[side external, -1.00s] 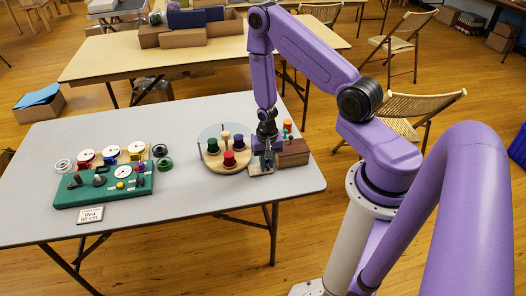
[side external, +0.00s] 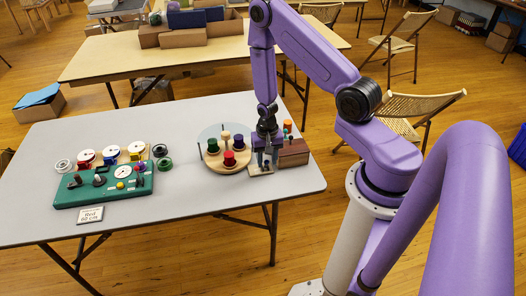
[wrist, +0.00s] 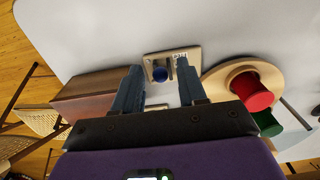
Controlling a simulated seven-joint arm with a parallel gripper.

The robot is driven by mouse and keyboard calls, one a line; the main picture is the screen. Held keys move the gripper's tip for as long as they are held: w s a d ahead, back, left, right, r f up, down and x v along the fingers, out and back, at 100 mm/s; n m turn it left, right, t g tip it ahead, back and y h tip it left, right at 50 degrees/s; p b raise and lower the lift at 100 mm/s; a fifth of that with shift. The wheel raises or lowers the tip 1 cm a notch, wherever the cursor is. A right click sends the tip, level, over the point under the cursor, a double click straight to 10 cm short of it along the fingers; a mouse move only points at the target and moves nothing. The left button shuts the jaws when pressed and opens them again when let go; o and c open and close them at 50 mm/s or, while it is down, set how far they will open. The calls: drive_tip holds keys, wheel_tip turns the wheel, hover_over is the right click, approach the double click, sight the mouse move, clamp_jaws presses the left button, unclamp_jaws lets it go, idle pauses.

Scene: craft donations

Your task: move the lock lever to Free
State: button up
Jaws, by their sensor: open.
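A printed label (wrist: 180,56), seeming to read "Free", is on the plate to the right of the knob. My gripper (wrist: 159,67) is open, and the knob appears between its two fingers; I cannot tell whether either finger touches it. In the side view the plate (side external: 261,170) lies near the table's right end, and my gripper (side external: 264,160) points down over it. The knob is hidden there.
A round wooden board (side external: 213,164) with several spools stands just left of my gripper. A brown wooden block (side external: 293,153) is close on the right. A green panel (side external: 75,196) with dials and a sign (side external: 91,215) are further left. The table's middle (side external: 190,185) is clear.

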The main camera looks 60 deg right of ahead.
sight(267, 161)
drive_tip(key=shift+r, duration=2.9)
